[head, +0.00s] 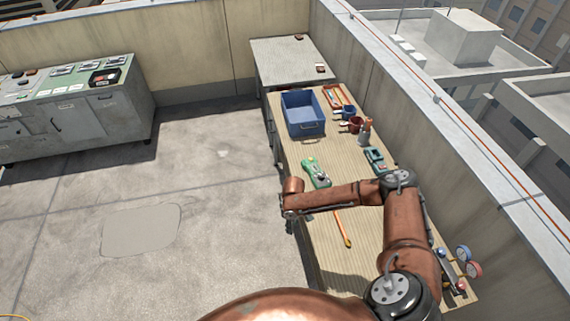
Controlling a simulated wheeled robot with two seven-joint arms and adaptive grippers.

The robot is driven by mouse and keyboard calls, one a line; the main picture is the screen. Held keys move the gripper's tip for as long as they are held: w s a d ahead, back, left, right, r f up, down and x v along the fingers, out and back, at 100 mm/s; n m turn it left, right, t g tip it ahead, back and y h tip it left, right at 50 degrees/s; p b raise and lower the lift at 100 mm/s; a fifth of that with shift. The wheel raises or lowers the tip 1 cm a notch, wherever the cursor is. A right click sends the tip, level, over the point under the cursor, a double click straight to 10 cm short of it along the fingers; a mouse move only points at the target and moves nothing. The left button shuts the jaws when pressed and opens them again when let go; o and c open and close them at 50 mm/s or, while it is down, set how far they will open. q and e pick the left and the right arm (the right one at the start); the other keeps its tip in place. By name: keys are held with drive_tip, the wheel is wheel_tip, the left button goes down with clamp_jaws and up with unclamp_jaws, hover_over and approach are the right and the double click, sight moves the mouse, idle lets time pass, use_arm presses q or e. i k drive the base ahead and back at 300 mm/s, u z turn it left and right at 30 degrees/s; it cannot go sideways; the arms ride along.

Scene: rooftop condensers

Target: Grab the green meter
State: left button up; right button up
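A green meter (315,174), bright green with a greyish part on it, lies on the wooden workbench (360,255) near its left edge. My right arm reaches across the bench just in front of the meter. My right gripper (288,211) is at the left end of that arm, by the bench's left edge, lower left of the meter and apart from it. Its fingers are too small and too hidden to tell open from shut. My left gripper is out of view.
A blue bin (303,113) stands behind the meter. A teal device (375,160), a bottle (364,133) and cups (350,118) are to the right. A yellow-orange tool (343,230) lies in front. Gauges (468,262) sit at the near right corner. The floor (140,230) left is clear.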

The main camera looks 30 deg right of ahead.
sight(312, 169)
drive_tip(key=u, duration=0.2)
drive_tip(key=i, duration=0.85)
drive_tip(key=z, duration=0.6)
drive_tip(key=i, duration=1)
drive_tip(key=z, duration=0.9)
